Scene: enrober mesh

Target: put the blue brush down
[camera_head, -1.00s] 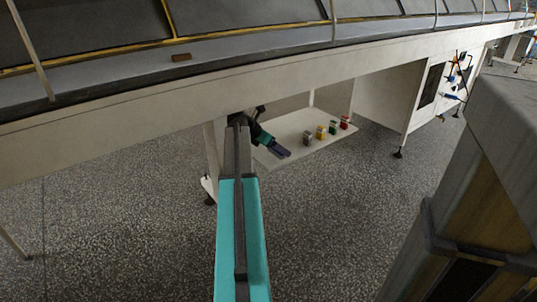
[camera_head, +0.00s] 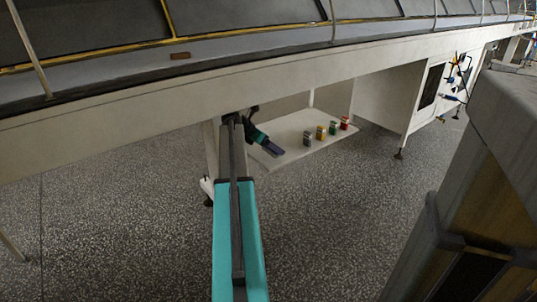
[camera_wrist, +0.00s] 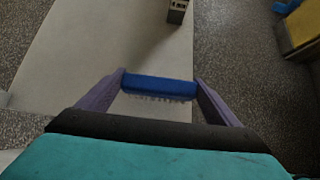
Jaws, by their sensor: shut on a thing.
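My gripper (camera_wrist: 160,82) is shut on the blue brush (camera_wrist: 160,88), which lies crosswise between the two purple fingers with its pale bristles facing the lower edge of the wrist view. The brush is above the white low shelf (camera_wrist: 100,45); I cannot tell whether it touches it. In the head view my gripper (camera_head: 273,149) reaches under the long machine at the near left part of the shelf (camera_head: 290,128). The brush cannot be made out there.
Small grey (camera_head: 307,139), yellow (camera_head: 321,132), green (camera_head: 333,128) and red (camera_head: 345,123) blocks stand in a row along the shelf. The machine's pale beam (camera_head: 150,105) runs above my arm. The shelf's middle is bare. A white panel with hanging tools (camera_head: 452,80) stands farther right.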

